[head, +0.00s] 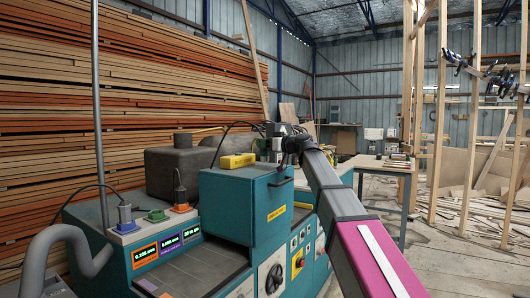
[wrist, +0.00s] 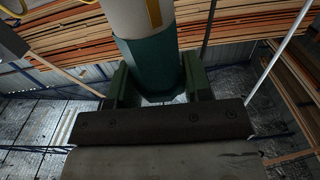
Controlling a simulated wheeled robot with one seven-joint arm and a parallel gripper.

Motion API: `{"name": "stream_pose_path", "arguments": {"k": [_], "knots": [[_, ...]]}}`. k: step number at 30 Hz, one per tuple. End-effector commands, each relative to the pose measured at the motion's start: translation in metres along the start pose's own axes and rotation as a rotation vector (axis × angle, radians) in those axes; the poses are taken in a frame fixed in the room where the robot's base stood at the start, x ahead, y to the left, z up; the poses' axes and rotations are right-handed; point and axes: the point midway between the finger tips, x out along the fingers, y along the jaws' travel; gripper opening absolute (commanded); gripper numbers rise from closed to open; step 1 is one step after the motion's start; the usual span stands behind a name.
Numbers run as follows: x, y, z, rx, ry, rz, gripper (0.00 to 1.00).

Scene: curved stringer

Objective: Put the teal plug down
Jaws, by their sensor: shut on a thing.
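The teal plug (wrist: 150,68) is a thick dark teal cylinder with a pale cream section and a yellow stripe above it in the wrist view. My gripper (wrist: 157,82) is shut on it, with one dark green finger on each side. In the head view my gripper (head: 273,146) is over the top of the teal machine cabinet (head: 240,205), near its back right corner. The plug is hard to make out there among the grey gripper parts. I cannot tell whether its lower end touches anything.
A yellow block (head: 237,160) lies on the cabinet top, left of my gripper. A grey hose (head: 62,240) curves in front. A workbench (head: 375,163) stands behind.

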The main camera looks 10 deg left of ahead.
Motion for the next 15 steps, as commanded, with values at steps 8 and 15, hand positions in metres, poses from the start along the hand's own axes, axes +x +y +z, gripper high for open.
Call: {"name": "stream_pose_path", "arguments": {"k": [8, 15], "knots": [[0.000, -0.001, 0.030, 0.001, 0.001, 0.001, 0.19], [0.000, 0.000, 0.030, 0.000, 0.000, 0.001, 0.19]]}}
